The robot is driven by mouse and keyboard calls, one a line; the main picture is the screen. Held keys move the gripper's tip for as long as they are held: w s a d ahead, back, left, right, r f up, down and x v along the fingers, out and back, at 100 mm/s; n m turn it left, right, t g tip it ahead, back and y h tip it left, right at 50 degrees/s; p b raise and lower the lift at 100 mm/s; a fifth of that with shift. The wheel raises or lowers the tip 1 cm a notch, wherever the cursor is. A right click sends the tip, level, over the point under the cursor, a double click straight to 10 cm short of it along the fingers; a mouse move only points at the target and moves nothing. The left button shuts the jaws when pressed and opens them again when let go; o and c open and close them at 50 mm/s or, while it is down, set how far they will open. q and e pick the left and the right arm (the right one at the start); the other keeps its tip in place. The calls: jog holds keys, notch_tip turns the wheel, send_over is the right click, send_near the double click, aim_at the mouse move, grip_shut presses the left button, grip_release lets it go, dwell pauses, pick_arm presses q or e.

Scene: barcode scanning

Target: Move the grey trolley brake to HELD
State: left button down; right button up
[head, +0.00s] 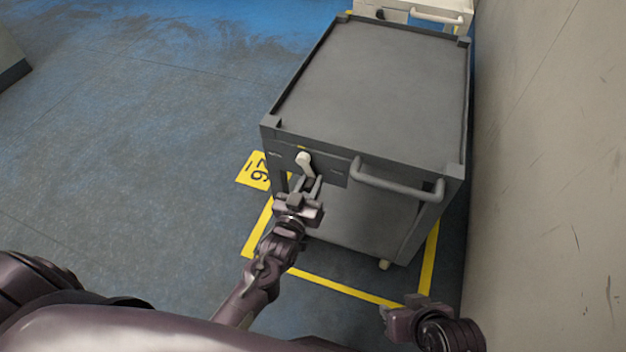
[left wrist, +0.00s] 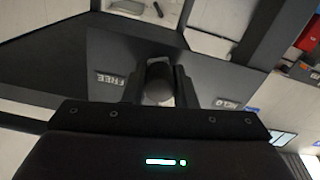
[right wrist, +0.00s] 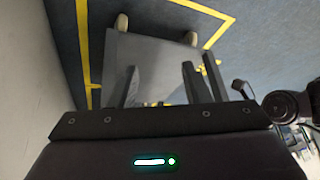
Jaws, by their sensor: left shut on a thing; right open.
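The grey trolley (head: 385,80) stands by the wall, with its front face toward me. Its pale brake lever (head: 304,160) is on the left part of that face. My left gripper (head: 308,182) is shut on the lever. In the left wrist view, the rounded lever (left wrist: 158,82) sits between my left fingers (left wrist: 160,88). The FREE label (left wrist: 110,78) is to the left of it and the HELD label (left wrist: 229,105) to the right; the lever lies between them. My right gripper (head: 400,305) is open and empty, low in front of the trolley's right side.
A grey handle bar (head: 400,187) sticks out to the right of the lever. The wall (head: 540,180) runs close along the trolley's right side. A cream trolley (head: 430,8) stands behind. Yellow floor lines (head: 345,288) frame the grey trolley. The blue floor at left is clear.

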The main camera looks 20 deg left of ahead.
aim_at(288, 164)
pick_arm(q)
jog(key=a+m+p, duration=0.1)
jog(key=m, duration=0.2)
jog(key=shift+w+a+r+p, duration=0.1)
jog(key=shift+a+p, duration=0.05)
jog(key=shift+p, duration=0.2)
jog(key=a+m+p, duration=0.1)
jog(key=m, duration=0.1)
jog(key=a+m+p, duration=0.1)
jog(key=m, duration=0.1)
jog(key=a+m+p, duration=0.2)
jog(key=m, duration=0.1)
pick_arm(e)
jog(key=s+d+r+m+g+h, duration=0.1)
jog(key=s+d+r+g+h, duration=0.2)
jog(key=d, duration=0.4)
pick_arm(q)
jog(key=m, duration=0.1)
jog(key=a+m+p, duration=0.1)
jog(key=shift+r+m, duration=0.15)
jog(key=shift+m, duration=0.15)
jog(key=shift+a+m+p, duration=0.35)
jog(key=shift+a+m, duration=0.1)
jog(key=shift+m, duration=0.15)
pick_arm(e)
notch_tip(288, 164, down, 8)
jog(key=w, duration=0.1)
jog(key=shift+d+m+y, duration=0.15)
jog(key=shift+m+y, duration=0.15)
